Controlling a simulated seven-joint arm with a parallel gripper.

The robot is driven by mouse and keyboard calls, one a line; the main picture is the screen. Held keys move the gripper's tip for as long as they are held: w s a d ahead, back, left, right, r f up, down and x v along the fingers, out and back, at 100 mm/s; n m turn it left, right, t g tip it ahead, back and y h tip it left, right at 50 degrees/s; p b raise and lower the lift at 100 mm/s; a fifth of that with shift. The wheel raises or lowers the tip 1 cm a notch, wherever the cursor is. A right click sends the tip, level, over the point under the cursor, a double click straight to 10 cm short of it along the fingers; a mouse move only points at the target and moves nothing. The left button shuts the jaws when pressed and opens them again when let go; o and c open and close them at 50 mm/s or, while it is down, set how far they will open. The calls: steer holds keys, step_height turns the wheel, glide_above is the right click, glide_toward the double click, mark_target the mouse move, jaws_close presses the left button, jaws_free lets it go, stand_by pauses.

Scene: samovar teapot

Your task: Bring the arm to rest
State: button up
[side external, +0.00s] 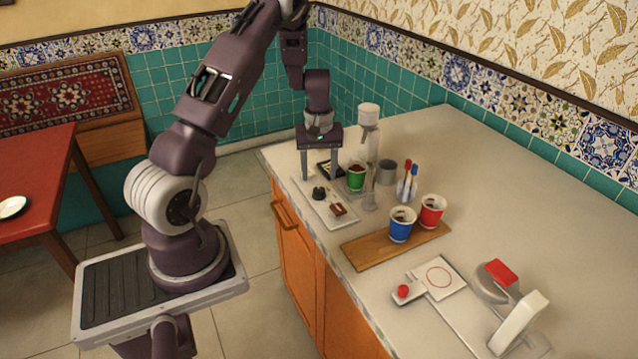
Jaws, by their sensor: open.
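My gripper (320,172) is open at the far left end of the counter (470,190). Its two fingers point down over a small dark flat item (328,169) and the far end of a white tray (338,221). Nothing shows between the fingers. The picture is too small to tell whether the fingertips touch anything. A green cup (356,180) with dark contents stands just right of the right finger. No object that I can make out as a teapot is in the gripper.
A dark lump (319,193) and a brown piece (338,209) lie on the tray. A clear dispenser (368,140), grey cup (387,172) and holder (406,190) stand nearby. Blue (401,226) and red (431,212) cups stand on a wooden board (372,251). The counter's back right is clear.

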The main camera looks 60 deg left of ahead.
steer(key=shift+r, duration=0.8)
steer(key=shift+r, duration=0.1)
steer(key=s+d+r+m+t, duration=0.25)
steer(key=d+r+m, duration=0.35)
steer(key=d+r, duration=1.15)
steer(key=s+d+r+m+t, duration=0.1)
steer(key=s+d+r+m, duration=0.2)
steer(key=s+d, duration=0.2)
steer(key=s+d+r+m+t, duration=0.2)
steer(key=s+d+r+m, duration=0.1)
steer(key=s, duration=0.9)
steer(key=shift+s+d+r+m, duration=0.15)
steer(key=shift+d+r+m, duration=0.1)
steer(key=shift+d+m, duration=0.65)
